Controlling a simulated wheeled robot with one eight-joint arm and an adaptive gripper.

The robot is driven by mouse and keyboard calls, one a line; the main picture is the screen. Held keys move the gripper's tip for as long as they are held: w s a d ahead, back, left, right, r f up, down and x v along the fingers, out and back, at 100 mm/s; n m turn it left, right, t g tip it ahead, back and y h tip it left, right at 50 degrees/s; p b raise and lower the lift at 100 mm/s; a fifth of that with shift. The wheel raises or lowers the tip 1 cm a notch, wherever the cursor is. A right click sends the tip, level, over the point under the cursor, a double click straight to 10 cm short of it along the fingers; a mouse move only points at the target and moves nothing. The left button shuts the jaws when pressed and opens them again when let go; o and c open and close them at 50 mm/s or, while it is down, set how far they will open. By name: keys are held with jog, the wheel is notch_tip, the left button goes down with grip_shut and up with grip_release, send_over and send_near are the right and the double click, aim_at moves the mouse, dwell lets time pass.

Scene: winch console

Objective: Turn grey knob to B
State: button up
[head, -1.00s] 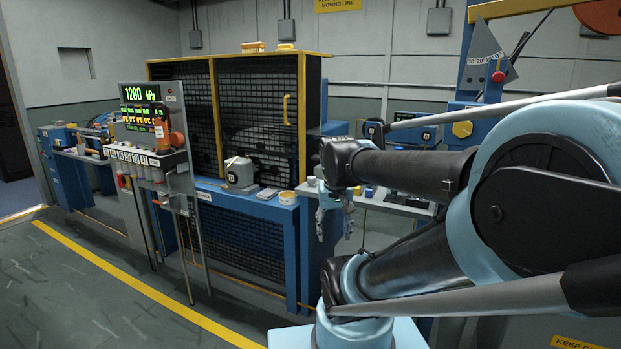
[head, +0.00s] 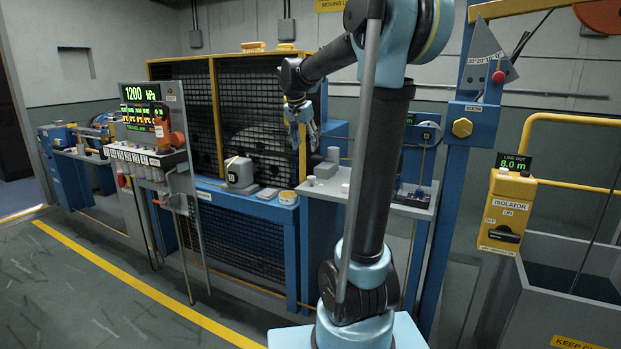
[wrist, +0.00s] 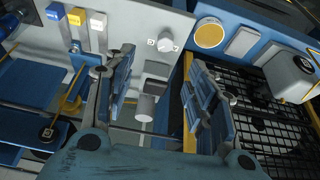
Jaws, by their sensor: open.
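A round light grey knob (wrist: 168,42) sits on the grey console top (wrist: 130,20) in the wrist view, with small dark marks beside it that look like letters. Its exact pointer direction is too small to read. My gripper (wrist: 160,60) is open and empty, its two blue fingers well apart. The knob shows in the gap beyond the fingertips, apart from them. In the head view my gripper (head: 300,116) hangs in front of the mesh cage, above the left end of the grey console top (head: 415,208). I cannot make out the knob clearly there.
A grey block (wrist: 156,74) and a pale cylinder (wrist: 145,107) show between the fingers. Blue, yellow and white switches (wrist: 76,17) stand at upper left.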

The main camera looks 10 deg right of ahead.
jog(key=w, duration=0.2)
send_near(311, 177)
jog(key=x, duration=0.8)
jog(key=shift+w+d+f, duration=0.1)
jog(key=shift+w+f, duration=0.05)
jog(key=shift+f, duration=0.25)
jog(key=shift+c, duration=0.3)
jog(key=c, duration=1)
